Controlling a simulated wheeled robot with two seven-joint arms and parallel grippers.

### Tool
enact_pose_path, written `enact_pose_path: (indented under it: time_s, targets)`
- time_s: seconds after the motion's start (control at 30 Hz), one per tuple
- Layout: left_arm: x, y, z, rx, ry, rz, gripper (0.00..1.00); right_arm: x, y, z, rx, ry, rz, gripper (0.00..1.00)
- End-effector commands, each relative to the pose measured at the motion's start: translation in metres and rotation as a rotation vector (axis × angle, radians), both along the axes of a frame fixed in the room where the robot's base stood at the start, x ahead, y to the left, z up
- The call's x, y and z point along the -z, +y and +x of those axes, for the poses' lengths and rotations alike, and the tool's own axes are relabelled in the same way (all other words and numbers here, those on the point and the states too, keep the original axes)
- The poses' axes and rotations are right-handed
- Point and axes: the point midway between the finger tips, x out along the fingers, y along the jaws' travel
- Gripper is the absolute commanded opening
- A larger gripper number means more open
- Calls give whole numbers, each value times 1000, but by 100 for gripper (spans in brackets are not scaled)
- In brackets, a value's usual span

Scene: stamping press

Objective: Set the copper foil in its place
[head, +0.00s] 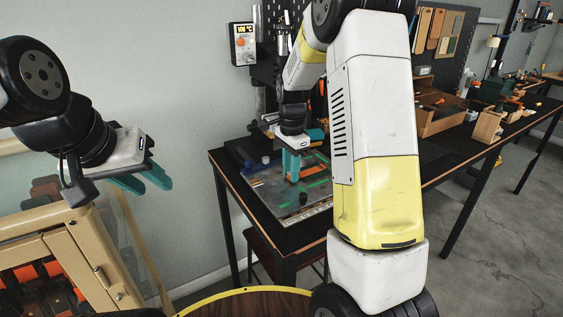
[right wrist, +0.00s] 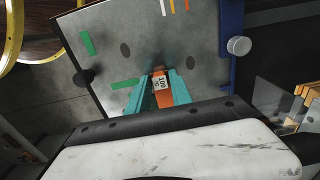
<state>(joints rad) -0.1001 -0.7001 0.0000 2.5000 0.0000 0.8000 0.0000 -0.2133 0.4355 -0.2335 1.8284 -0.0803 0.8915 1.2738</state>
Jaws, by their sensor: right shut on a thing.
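In the right wrist view, an orange, copper-coloured piece (right wrist: 162,89) with a white label reading about "100" sits between the teal fingers of my right gripper (right wrist: 158,95). I take it to be the copper foil; its lower part is hidden. In the head view my right gripper (head: 292,172) is shut on it, pointing down low over the grey metal plate (head: 262,187). I cannot tell whether the piece touches the plate. The plate also shows in the right wrist view (right wrist: 105,62), with green marks and dark round spots. My left gripper (head: 148,180) hangs empty at the left, its teal fingers apart.
A control box (head: 243,44) with a lit temperature display is on the wall behind the press. A wooden tray (head: 440,122) and small boxes stand farther right on the bench. A wooden cabinet (head: 75,265) stands at lower left. My right arm hides part of the bench.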

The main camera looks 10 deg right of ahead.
Motion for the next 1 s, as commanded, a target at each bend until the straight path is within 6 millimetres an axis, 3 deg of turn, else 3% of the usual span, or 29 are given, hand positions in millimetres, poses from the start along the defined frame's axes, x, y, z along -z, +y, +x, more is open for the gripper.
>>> enact_pose_path:
  time_s: [0.3, 0.33, 0.47, 0.77, 1.0]
  targets:
    - [0, 0, 0, 0, 0, 0, 36, 1, 0, 0, 0, 0, 0, 0]
    - [0, 0, 0, 0, 0, 0, 36, 1, 0, 0, 0, 0, 0, 28]
    - [0, 0, 0, 0, 0, 0, 36, 1, 0, 0, 0, 0, 0, 51]
    - [0, 0, 0, 0, 0, 0, 36, 0, 0, 0, 0, -1, 0, 51]
    - [0, 0, 0, 0, 0, 0, 36, -31, 0, 1, -1, -5, 1, 51]
